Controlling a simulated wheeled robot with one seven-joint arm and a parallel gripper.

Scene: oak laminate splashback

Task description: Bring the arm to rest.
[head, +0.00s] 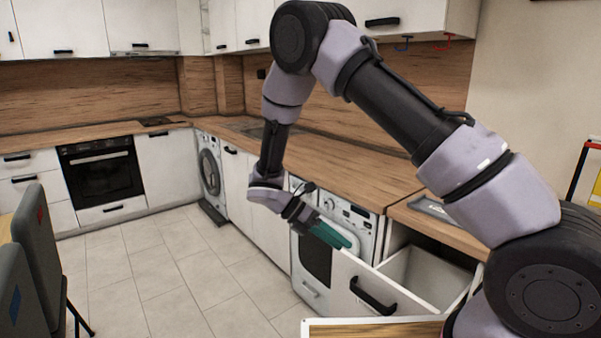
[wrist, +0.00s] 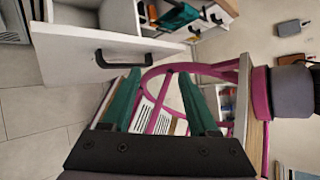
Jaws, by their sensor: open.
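My gripper (head: 332,234) hangs at the end of my bent arm, in front of the white washing machine (head: 345,235) and near the open drawer's left end. My arm rises from the lower right, bends high in the middle and comes down to the gripper. In the wrist view my gripper (wrist: 160,78) shows two green fingers spread wide apart. Nothing is held between them; a magenta frame (wrist: 168,75) shows in the background there.
A white drawer front (head: 350,275) with a black handle (head: 372,295) stands pulled out; the handle also shows in the wrist view (wrist: 122,60). The wooden counter (head: 340,165) runs behind. Grey chairs (head: 45,240) stand at left. The tiled floor (head: 170,265) between is clear.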

